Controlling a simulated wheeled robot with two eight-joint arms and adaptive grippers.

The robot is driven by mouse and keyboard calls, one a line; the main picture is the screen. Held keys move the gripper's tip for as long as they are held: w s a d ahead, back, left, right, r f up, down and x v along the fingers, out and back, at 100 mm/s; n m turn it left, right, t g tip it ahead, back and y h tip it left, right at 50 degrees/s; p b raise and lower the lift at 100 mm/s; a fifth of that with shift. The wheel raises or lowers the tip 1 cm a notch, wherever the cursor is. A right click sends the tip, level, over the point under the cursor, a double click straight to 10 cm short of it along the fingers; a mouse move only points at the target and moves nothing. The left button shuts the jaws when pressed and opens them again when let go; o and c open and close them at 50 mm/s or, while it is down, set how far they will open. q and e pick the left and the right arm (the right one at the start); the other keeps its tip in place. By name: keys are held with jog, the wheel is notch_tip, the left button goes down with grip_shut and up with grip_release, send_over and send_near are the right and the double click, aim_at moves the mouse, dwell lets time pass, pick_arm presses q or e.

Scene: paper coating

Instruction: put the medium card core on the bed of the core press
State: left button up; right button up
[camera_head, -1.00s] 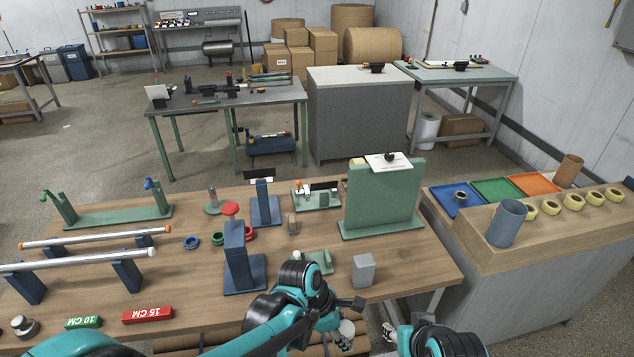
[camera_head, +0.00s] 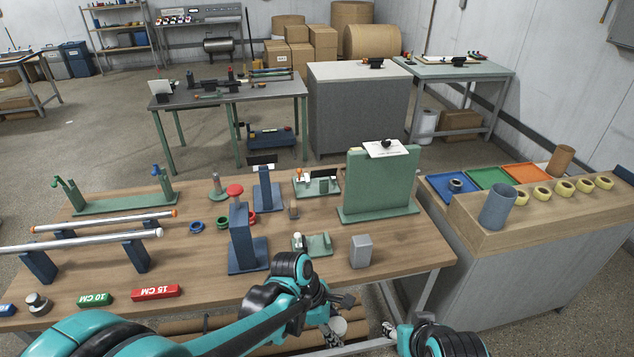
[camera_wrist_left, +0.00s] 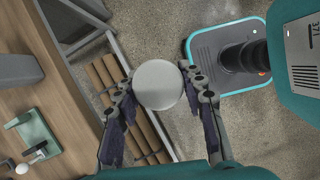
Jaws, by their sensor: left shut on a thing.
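My left gripper (camera_head: 341,313) is below the front edge of the workbench in the head view, partly hidden by its own arm. It is shut on a round thing with a pale grey end face (camera_wrist_left: 158,85), which sits between both fingers in the left wrist view. Only that end shows clearly, so I cannot tell its length or whether it is the medium card core. A blue upright stand with a red knob (camera_head: 240,238) stands on the bench, above and left of the gripper. I cannot tell whether it is the core press.
Brown rolls (camera_wrist_left: 127,97) lie on a rack below the bench. A small green fixture (camera_head: 318,246) and a grey block (camera_head: 361,251) stand near the bench's front. A green upright board (camera_head: 382,185) stands behind them. A counter with trays (camera_head: 497,177) is at right.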

pick_arm(q)
jog(key=w+a+f+m+g+y+b, duration=0.2)
jog(key=a+f+m, duration=0.3)
jog(key=a+m, duration=0.3)
jog(key=w+a+f+m+g+y+b, duration=0.2)
jog(key=a+m, duration=0.7)
jog(key=a, duration=0.5)
notch_tip(320, 180, down, 4)
jog(key=shift+w+a+r+b, duration=0.2)
jog(key=shift+w+b, duration=0.6)
jog(key=shift+b, duration=0.35)
pick_arm(e)
notch_tip(320, 180, down, 6)
jog(key=shift+f, duration=0.15)
jog(key=shift+s, duration=0.1)
jog(key=shift+c, duration=1)
